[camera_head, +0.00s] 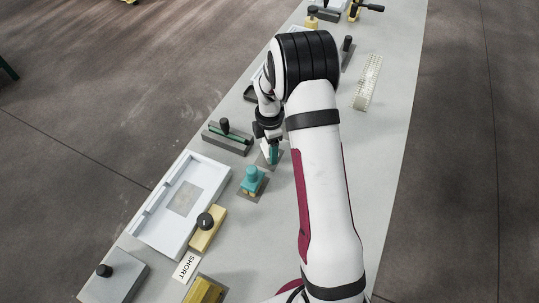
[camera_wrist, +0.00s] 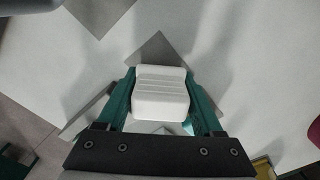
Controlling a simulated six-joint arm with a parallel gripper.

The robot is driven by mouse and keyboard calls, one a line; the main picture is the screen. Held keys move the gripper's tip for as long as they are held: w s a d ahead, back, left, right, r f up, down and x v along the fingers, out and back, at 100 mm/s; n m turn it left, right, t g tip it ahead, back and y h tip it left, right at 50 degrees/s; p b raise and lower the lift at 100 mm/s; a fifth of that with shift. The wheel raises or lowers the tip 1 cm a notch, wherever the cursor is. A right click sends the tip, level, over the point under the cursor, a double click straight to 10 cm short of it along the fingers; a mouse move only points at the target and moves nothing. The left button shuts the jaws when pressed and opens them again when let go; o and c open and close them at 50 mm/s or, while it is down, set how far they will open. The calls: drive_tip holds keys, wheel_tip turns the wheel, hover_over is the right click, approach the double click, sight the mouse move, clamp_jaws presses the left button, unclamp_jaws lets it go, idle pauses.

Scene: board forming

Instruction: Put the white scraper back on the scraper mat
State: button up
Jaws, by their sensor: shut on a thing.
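The white scraper (camera_wrist: 160,95), a ribbed white block, is between the two teal fingers of my gripper (camera_wrist: 162,100) in the wrist view. My gripper is shut on it. A grey mat (camera_wrist: 157,46) shows under and behind the scraper, with one corner pointing up in the picture. In the head view my gripper (camera_head: 271,153) is low over the grey mat (camera_head: 279,161), and the scraper is mostly hidden by the fingers. I cannot tell whether the scraper touches the mat.
A teal-knobbed tool (camera_head: 253,179) stands close to my gripper, nearer the camera. A grey block with a black knob (camera_head: 226,136) is to the left. A white tray (camera_head: 147,219), a yellow block (camera_head: 206,234) and a SHORT label (camera_head: 186,267) lie nearer. A ribbed cream strip (camera_head: 368,82) lies far right.

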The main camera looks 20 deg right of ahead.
drive_tip(key=shift+f, duration=0.3)
drive_tip(key=o, duration=1.5)
wheel_tip(320, 180, up, 16)
drive_tip(key=shift+f, duration=0.1)
